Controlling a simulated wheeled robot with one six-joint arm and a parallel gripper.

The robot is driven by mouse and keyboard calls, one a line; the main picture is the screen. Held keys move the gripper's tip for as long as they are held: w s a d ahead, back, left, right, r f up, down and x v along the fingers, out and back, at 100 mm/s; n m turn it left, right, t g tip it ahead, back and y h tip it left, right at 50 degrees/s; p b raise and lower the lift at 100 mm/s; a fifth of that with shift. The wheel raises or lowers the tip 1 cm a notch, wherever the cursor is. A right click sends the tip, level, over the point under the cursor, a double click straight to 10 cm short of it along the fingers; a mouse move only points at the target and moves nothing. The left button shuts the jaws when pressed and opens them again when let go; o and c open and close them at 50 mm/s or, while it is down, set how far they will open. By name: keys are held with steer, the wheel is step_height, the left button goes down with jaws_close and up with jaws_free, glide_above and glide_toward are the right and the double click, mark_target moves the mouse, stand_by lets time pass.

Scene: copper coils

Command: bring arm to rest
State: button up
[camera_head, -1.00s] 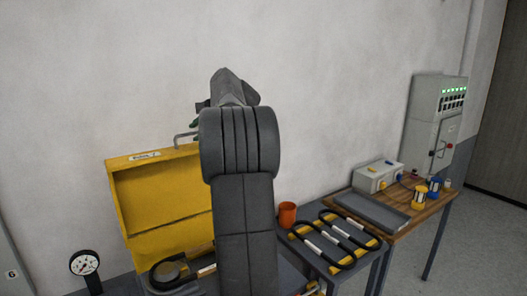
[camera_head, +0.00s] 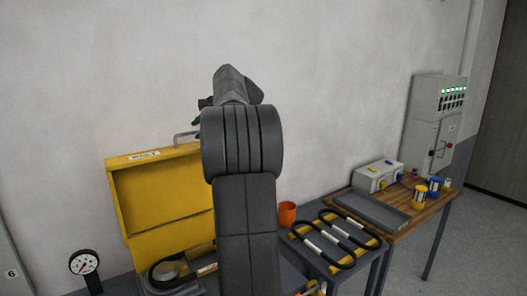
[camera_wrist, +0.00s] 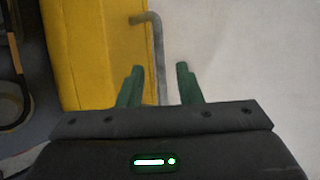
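My gripper (camera_wrist: 160,84) shows in the wrist view with its two green fingers apart and nothing between them but a view of the bent grey metal handle (camera_wrist: 158,50) and pale wall behind. The handle belongs to the yellow case (camera_head: 160,205), which stands open at the left in the head view. In the head view my raised arm hides most of the gripper; only a little green shows at its left side. I cannot tell how far the fingers are from the handle.
A wooden table (camera_head: 400,228) with a grey box (camera_head: 377,177) stands farther right. A round gauge (camera_head: 84,264) is at lower left. The wall above is clear.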

mark_target(193, 133)
steer(key=x, duration=0.4)
steer(key=shift+p, duration=0.4)
steer(key=shift+w+a+f, duration=0.1)
steer(key=shift+a+f, duration=0.05)
steer(key=shift+f, duration=0.1)
steer(key=shift+s+f, duration=0.1)
steer(key=shift+s, duration=0.1)
steer(key=shift+s+d, duration=0.45)
steer(key=shift+s, duration=0.05)
